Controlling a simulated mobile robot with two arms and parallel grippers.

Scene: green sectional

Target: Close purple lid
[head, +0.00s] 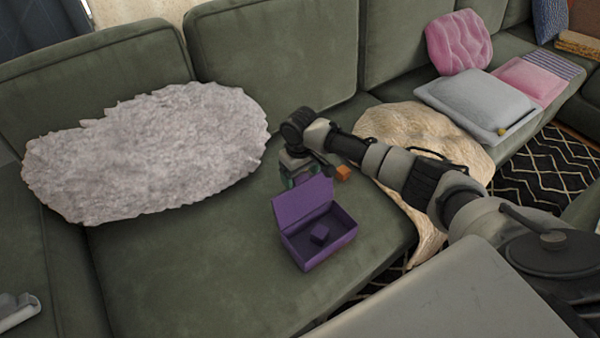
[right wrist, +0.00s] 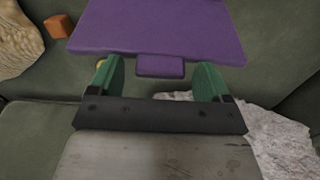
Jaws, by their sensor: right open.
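An open purple box (head: 324,258) sits on the green sofa seat with a small purple cube (head: 320,234) inside. Its purple lid (head: 303,206) stands raised at the back left side of the box. In the right wrist view the purple lid (right wrist: 160,28) fills the top, with a small tab (right wrist: 160,66) on its edge. My right gripper (head: 296,181) is behind the lid, its green fingers partly hidden by it. In the wrist view the right gripper (right wrist: 158,80) is open, fingers on either side of the tab. I cannot tell whether they touch the lid.
An orange cube (head: 343,173) lies on the seat near the gripper and also shows in the wrist view (right wrist: 58,26). A beige throw (head: 425,128) drapes at right. The seat left of the box is clear.

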